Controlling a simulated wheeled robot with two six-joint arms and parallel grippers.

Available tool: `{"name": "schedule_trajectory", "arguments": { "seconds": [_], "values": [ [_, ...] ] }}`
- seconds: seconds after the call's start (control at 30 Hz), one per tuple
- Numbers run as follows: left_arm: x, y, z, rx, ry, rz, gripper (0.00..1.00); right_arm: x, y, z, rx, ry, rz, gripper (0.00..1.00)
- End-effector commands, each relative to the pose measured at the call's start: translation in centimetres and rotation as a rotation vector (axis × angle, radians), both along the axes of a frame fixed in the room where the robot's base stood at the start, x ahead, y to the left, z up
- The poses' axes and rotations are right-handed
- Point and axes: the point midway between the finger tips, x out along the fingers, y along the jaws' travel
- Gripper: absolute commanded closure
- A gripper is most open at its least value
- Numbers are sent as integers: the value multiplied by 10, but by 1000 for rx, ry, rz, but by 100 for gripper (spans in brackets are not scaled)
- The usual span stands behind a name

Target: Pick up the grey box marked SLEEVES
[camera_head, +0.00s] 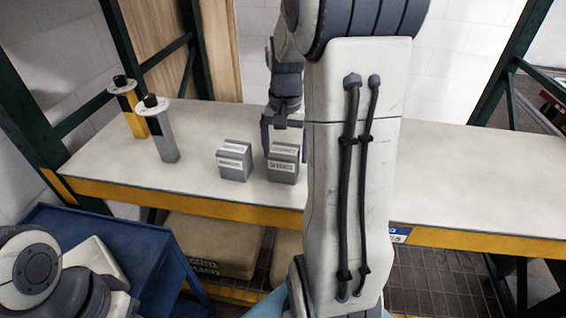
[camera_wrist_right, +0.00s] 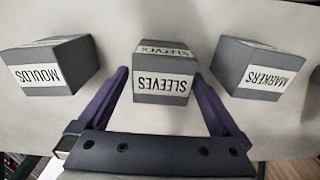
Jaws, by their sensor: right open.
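The grey box marked SLEEVES (camera_wrist_right: 163,85) is in the middle of the right wrist view, its white label upside down there. In the head view, the grey box (camera_head: 283,165) in line with my right gripper appears to be it, though its label is too small to read. My right gripper (camera_wrist_right: 160,73) is open, with a purple finger on each side of the SLEEVES box in the picture; contact cannot be made out. In the head view the right gripper (camera_head: 283,135) is partly hidden behind the box. My left gripper is out of view.
In the wrist view, grey boxes marked MOULDS (camera_wrist_right: 45,68) and MARKERS (camera_wrist_right: 258,72) flank it. Another grey box (camera_head: 234,160) shows in the head view. Yellow (camera_head: 131,108) and grey (camera_head: 163,132) posts stand left on the table (camera_head: 460,180). My right arm hides the table's middle.

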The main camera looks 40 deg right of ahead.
Motion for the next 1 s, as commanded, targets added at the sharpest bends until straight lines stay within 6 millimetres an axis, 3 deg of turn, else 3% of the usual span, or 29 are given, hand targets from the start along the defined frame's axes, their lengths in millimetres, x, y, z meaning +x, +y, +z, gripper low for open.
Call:
{"name": "schedule_trajectory", "arguments": {
  "seconds": [0.33,0.63,0.67,0.9,1.0],
  "values": [
    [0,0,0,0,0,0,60,2,3,-46,2,3,1,0],
    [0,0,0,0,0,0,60,2,3,-52,0,-1,1,0],
    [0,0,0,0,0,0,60,2,3,-52,0,0,1,4],
    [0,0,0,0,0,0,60,2,3,-52,0,0,1,93],
    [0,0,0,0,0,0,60,2,3,-51,0,-1,1,93]
  ]
}}
